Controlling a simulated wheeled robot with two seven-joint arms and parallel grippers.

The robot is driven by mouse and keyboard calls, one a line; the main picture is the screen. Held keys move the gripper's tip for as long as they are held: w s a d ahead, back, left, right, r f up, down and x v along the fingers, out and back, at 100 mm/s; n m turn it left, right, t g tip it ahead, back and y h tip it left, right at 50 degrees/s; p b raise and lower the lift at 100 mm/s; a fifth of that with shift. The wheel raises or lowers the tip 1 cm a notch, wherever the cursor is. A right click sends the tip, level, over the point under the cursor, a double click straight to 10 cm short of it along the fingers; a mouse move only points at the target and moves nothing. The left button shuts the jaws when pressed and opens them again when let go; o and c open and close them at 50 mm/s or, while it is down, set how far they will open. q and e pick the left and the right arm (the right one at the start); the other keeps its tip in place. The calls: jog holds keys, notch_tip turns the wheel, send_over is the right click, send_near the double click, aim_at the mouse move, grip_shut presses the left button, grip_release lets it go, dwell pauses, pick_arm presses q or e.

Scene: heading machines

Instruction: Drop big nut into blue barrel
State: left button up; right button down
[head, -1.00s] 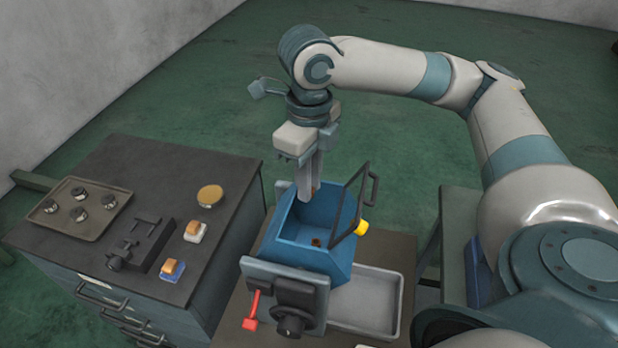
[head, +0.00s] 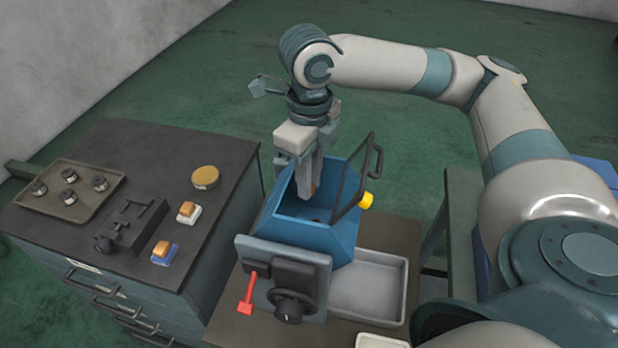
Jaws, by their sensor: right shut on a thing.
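The blue barrel (head: 327,238) is an angular blue tub with its framed lid swung up, in the middle of the head view. My right gripper (head: 307,190) points down into the barrel's open top, near its back left wall. Several dark nuts (head: 69,198) sit on a tray at the left. My left gripper is not in view.
The barrel machine has a red lever (head: 246,294) and a black knob (head: 290,305) at its front. A grey tray (head: 370,286) lies right of it. The dark cabinet (head: 150,205) at the left carries a vise (head: 131,226), orange-topped blocks (head: 188,212) and a round yellow-topped item (head: 206,177).

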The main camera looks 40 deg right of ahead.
jog(key=shift+f, duration=0.25)
jog(key=c, duration=1.6)
grip_release()
jog(key=shift+o, duration=0.2)
jog(key=shift+r, duration=0.15)
jog(key=shift+r+b, duration=0.3)
jog(key=shift+r, duration=0.25)
notch_tip(320, 180, up, 16)
jog(key=b, duration=0.1)
jog(key=shift+b, duration=0.35)
jog(key=shift+r, duration=0.1)
